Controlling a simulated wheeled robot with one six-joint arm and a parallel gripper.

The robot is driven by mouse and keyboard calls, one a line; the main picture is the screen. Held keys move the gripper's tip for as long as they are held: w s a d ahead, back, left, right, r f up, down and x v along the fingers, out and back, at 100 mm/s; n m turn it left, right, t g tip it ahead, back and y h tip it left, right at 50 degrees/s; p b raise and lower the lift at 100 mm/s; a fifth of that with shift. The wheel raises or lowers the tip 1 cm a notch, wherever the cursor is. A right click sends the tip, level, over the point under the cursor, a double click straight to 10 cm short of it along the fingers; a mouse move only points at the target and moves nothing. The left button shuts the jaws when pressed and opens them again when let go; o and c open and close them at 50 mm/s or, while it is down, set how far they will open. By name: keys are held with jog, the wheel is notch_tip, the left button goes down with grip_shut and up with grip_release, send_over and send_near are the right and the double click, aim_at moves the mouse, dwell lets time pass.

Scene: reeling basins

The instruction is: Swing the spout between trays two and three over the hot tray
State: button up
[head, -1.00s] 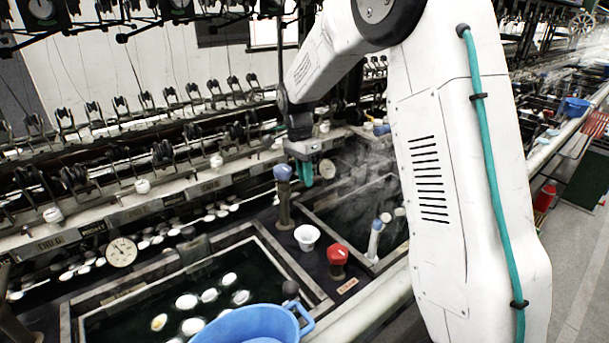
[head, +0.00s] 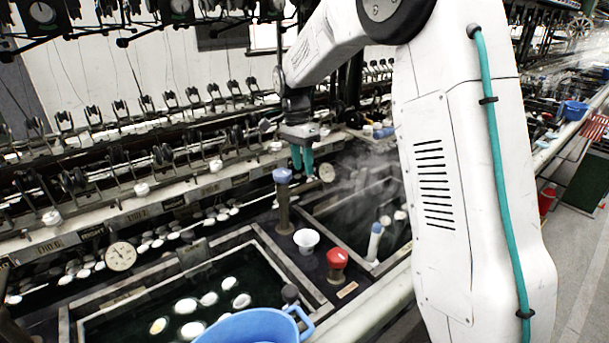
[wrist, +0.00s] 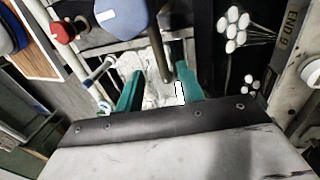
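A brown post with a blue cap (head: 283,177), seemingly the spout's stand, rises between the near dark tray (head: 262,232) and the steaming tray (head: 318,232). The blue cap also shows in the wrist view (wrist: 121,14). A dark rod (wrist: 162,58) runs beside the cap there; I cannot tell if it is the spout. My gripper (head: 302,158) hangs just above and right of the blue cap in the head view. Its teal fingers are apart with nothing clearly between them, also in the wrist view (wrist: 158,88).
A white cup (head: 306,240) and a red knob (head: 337,258) stand on the ledge by the post. A blue-capped white tool (head: 375,240) leans in the steaming tray. A blue basin (head: 250,327) is at the front. White cocoons float in the near tray.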

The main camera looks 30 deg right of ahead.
jog(key=r, duration=0.2)
jog(key=shift+w+r, duration=0.25)
jog(key=shift+r, duration=0.15)
dwell(1.8)
